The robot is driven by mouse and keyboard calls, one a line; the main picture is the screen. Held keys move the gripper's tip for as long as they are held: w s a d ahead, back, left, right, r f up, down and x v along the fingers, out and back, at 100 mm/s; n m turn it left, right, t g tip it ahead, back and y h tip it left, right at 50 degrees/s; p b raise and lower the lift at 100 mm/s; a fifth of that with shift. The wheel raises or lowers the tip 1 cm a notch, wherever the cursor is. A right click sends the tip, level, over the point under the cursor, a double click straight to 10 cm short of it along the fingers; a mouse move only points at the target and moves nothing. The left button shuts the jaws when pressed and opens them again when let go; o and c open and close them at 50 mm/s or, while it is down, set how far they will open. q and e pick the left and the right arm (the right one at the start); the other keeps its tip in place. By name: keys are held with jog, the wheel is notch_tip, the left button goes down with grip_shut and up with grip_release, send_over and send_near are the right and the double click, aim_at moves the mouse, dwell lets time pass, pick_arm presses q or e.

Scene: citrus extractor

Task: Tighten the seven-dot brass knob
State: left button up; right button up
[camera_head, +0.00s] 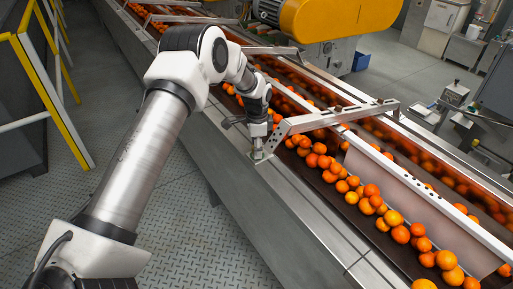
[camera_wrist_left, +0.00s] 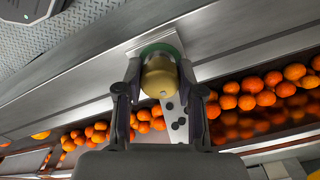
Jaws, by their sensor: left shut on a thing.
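A brass knob (camera_wrist_left: 160,76) with a rounded end sits between the two fingers of my left gripper (camera_wrist_left: 158,88) in the left wrist view. A green ring shows around its base, against the metal rail. My left gripper (camera_head: 257,149) points down at the near rail of the conveyor in the head view and is shut on the knob. The knob is mostly hidden there by the fingers. I cannot make out seven dots on the knob. A pale bracket plate (camera_wrist_left: 178,134) with several dark round spots lies beside the knob. My right gripper is in neither view.
Oranges fill the conveyor lanes (camera_head: 365,202) right of my left gripper. A metal crossbar (camera_head: 343,114) spans the lanes close to it. A yellow machine housing (camera_head: 335,18) stands behind. Yellow railings (camera_head: 52,88) stand at left, with open floor (camera_head: 165,195) between.

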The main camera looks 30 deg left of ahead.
pick_arm(q)
jog(key=o, duration=1.2)
jog(key=shift+w+d, duration=0.1)
jog(key=shift+d, duration=0.05)
jog(key=shift+c, duration=0.2)
notch_tip(320, 180, up, 12)
